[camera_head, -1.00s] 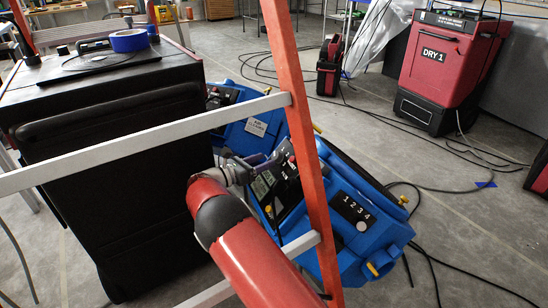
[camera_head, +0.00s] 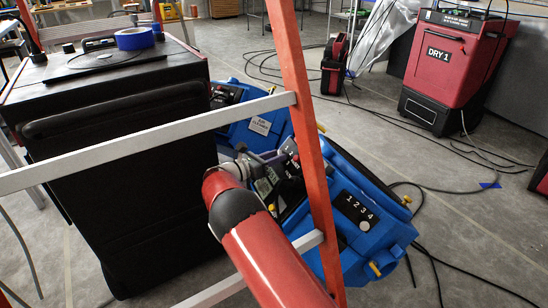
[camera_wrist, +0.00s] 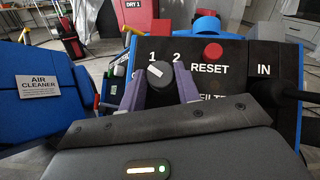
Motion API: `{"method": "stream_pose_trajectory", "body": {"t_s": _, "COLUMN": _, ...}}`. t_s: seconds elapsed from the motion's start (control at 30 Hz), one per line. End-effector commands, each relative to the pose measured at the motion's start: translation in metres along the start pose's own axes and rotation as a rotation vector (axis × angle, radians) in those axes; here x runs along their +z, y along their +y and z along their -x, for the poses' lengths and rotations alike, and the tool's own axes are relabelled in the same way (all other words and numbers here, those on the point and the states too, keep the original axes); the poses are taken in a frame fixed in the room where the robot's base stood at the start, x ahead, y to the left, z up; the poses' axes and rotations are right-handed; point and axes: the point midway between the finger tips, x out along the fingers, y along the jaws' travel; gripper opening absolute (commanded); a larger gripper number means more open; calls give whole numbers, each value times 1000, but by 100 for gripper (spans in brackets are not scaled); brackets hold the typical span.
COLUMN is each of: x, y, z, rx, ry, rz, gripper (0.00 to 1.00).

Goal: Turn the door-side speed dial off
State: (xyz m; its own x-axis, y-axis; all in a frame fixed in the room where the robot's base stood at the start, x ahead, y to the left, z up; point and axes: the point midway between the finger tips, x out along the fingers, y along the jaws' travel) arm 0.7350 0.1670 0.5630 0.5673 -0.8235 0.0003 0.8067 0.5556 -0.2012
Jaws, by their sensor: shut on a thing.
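The speed dial (camera_wrist: 159,74) is a dark round knob with a pale pointer mark, below the printed figures 1 and 2 on a black panel (camera_wrist: 225,62) in the wrist view. My gripper (camera_wrist: 159,86) has its two purple fingers on either side of the dial and is shut on it. The pointer slants; its exact setting is hard to tell. In the head view my gripper (camera_head: 266,158) is at the control panel of the blue air cleaner (camera_head: 345,240), behind the orange ladder rail. My arm and the rail hide the dial there.
A black cabinet (camera_head: 120,180) stands left. A second blue machine (camera_wrist: 45,90) is beside the panel. Cables run over the floor; a red DRY 1 unit (camera_head: 440,65) stands back right.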

Motion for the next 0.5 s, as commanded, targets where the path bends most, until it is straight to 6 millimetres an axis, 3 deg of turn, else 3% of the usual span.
{"method": "stream_pose_trajectory", "body": {"t_s": 0.5, "x": 4, "y": -4, "z": 0, "rx": 148, "ry": 1, "rz": 159, "gripper": 10}}
